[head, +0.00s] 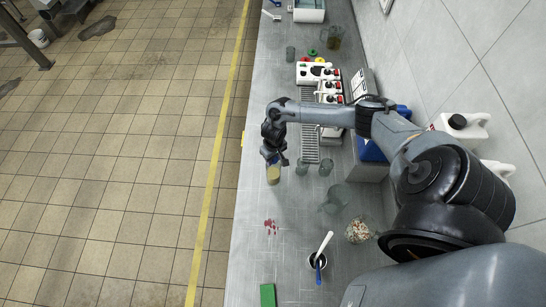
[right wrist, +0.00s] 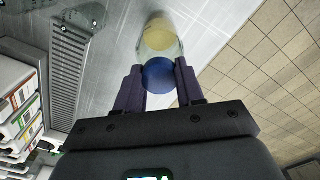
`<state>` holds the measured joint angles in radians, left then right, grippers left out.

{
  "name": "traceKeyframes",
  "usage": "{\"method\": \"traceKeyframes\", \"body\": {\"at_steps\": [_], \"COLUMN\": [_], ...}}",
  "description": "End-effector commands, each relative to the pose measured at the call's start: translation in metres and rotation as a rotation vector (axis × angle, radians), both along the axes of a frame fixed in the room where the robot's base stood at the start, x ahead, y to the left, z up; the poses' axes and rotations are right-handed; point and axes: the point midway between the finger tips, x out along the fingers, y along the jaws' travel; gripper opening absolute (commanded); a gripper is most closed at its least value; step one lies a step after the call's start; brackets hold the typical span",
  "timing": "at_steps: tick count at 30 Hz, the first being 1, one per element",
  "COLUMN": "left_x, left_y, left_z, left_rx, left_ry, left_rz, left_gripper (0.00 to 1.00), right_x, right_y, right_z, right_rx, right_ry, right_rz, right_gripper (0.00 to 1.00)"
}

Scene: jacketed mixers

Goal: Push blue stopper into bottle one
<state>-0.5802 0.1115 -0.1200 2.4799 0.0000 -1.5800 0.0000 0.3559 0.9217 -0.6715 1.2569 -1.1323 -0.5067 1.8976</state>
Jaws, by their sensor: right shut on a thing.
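My right gripper (head: 272,157) is low over the grey bench near its left edge. It is shut on the blue stopper (right wrist: 158,73), which sits between the two fingers in the right wrist view. A clear glass bottle (head: 273,176) with yellowish contents is directly below the gripper. The bottle also shows in the right wrist view (right wrist: 160,40), just beyond the stopper and in line with it. The stopper appears at the bottle's mouth, but how deep it sits I cannot tell. My left gripper is not in view.
Two glass vessels (head: 302,167) (head: 326,167) stand right of the bottle. A glass beaker (head: 337,197), a jar of beads (head: 358,231) and a cup with spatulas (head: 318,262) are nearer. White mixers (head: 318,73) stand farther up the bench. Red bits (head: 270,226) lie on the bench.

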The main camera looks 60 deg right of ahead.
Motion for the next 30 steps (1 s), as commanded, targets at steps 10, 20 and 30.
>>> {"method": "traceKeyframes", "body": {"at_steps": [10, 20, 30], "left_x": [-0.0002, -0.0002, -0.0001], "left_y": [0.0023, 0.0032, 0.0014], "left_z": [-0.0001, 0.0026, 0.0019], "left_rx": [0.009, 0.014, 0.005], "left_ry": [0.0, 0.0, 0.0], "left_rz": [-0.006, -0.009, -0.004], "left_gripper": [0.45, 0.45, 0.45], "right_x": [-0.004, -0.005, -0.0059], "right_y": [0.0006, 0.0004, 0.0004], "right_z": [-0.0039, -0.0097, -0.0124], "right_rx": [0.0, -0.001, -0.003], "right_ry": [0.009, 0.009, 0.011], "right_rz": [0.001, 0.0, -0.001], "right_gripper": [0.1, 0.01, 0.01]}}
